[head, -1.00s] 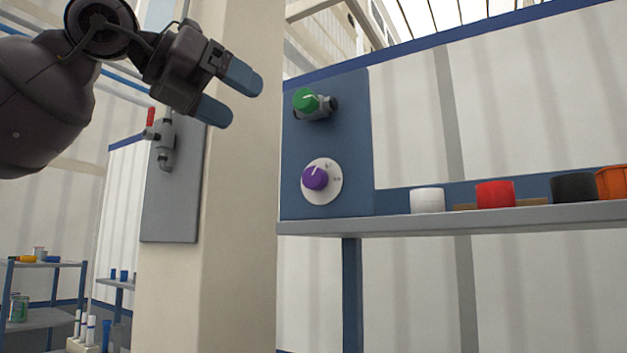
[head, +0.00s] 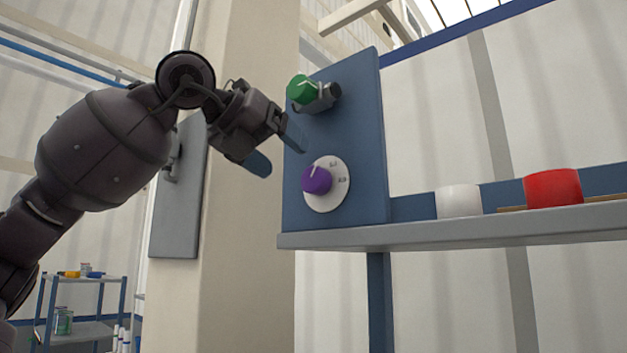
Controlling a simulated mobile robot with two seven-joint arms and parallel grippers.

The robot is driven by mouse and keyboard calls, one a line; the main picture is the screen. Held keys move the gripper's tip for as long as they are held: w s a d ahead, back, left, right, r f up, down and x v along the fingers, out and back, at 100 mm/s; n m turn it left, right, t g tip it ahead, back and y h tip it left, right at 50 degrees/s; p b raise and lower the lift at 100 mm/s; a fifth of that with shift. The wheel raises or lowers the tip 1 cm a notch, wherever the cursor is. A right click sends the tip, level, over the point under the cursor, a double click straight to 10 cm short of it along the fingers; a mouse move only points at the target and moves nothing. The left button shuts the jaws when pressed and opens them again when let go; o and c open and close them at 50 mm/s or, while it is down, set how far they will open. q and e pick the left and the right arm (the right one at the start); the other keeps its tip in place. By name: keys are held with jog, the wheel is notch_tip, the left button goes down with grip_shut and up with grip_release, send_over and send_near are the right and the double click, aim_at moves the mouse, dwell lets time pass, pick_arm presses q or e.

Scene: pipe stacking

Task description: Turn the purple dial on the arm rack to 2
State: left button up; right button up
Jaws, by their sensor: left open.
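The purple dial (head: 317,180) sits on a round white scale plate (head: 335,197) low on the blue panel of the rack (head: 362,130). A light pointer line on the dial points up; the marks on the plate are too small to read surely. My left gripper (head: 279,150) is open and empty, with blue fingertips, up and to the left of the dial. It appears apart from the dial, one finger overlapping the panel's left edge in the picture. My right gripper is not in view.
A green knob on a grey fitting (head: 303,90) sits above the dial. The rack's grey shelf (head: 430,233) holds a white cup-like piece (head: 459,201) and a red one (head: 553,188). A beige column (head: 240,290) stands left of the panel. A small cart (head: 88,279) stands far left.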

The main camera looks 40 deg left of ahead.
aim_at(310, 178)
pick_arm(q)
jog(key=x, duration=0.6)
jog(key=shift+x, duration=0.95)
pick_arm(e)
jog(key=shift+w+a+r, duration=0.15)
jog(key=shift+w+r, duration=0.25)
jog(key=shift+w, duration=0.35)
pick_arm(q)
jog(key=shift+c, duration=0.4)
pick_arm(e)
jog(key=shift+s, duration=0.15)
pick_arm(q)
jog(key=c, duration=0.8)
jog(key=shift+c, duration=0.2)
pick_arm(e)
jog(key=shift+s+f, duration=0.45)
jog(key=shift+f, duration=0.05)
